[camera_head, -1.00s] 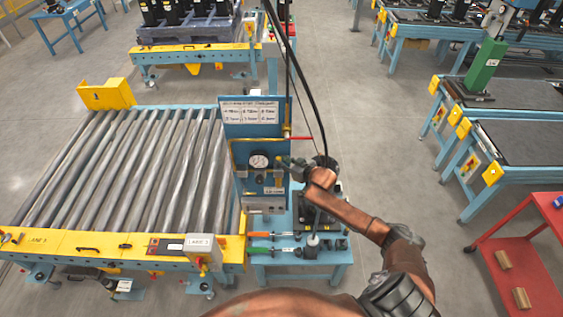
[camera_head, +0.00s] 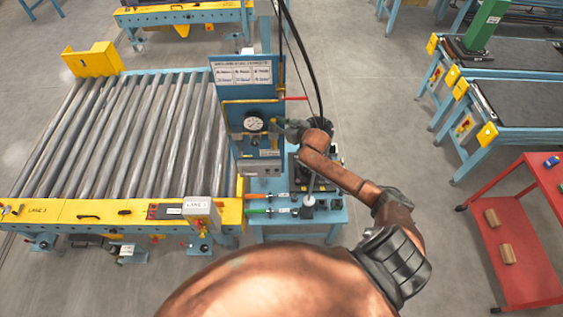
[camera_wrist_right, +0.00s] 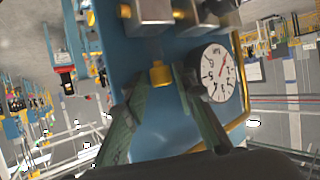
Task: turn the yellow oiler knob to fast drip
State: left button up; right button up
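The yellow oiler knob (camera_wrist_right: 160,74) shows in the right wrist view, below a grey metal block on the blue panel. My right gripper (camera_wrist_right: 160,84) is open, with one dark green finger on each side of the knob. The right finger looks close to the knob; contact cannot be told. In the head view my right gripper (camera_head: 293,129) is at the right side of the blue panel (camera_head: 236,92), and I cannot make out the knob there. My left gripper is not in view.
A white round gauge (camera_head: 253,122) is left of my gripper in the head view; in the wrist view the gauge (camera_wrist_right: 213,73) is beside the right finger. A red lever (camera_head: 293,99) and black hoses are above. A roller conveyor (camera_head: 130,140) stands left, a red cart (camera_head: 515,235) right.

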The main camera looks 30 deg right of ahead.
jog(key=shift+a+m+h, duration=0.35)
jog(key=shift+m+h, duration=0.45)
jog(key=shift+a+f+m+h, duration=0.1)
jog(key=shift+f+m+h, duration=0.05)
jog(key=shift+m+h, duration=0.4)
jog(key=s+a+r+m+h+b, duration=0.2)
jog(key=s+a+m+h+b, duration=0.15)
jog(key=s+b, duration=0.3)
jog(key=s+f+n+g+b, duration=0.1)
jog(key=s+f+g+b, duration=0.1)
jog(key=f, duration=1.3)
jog(key=s+f+n+g+y+b, duration=0.1)
jog(key=s+f, duration=0.3)
jog(key=f, duration=1)
jog(key=shift+s+a+f+n+g+b, duration=0.35)
jog(key=shift+n+g+b, duration=0.15)
jog(key=shift+g+b, duration=0.15)
jog(key=shift+o, duration=0.2)
jog(key=shift+f, duration=0.1)
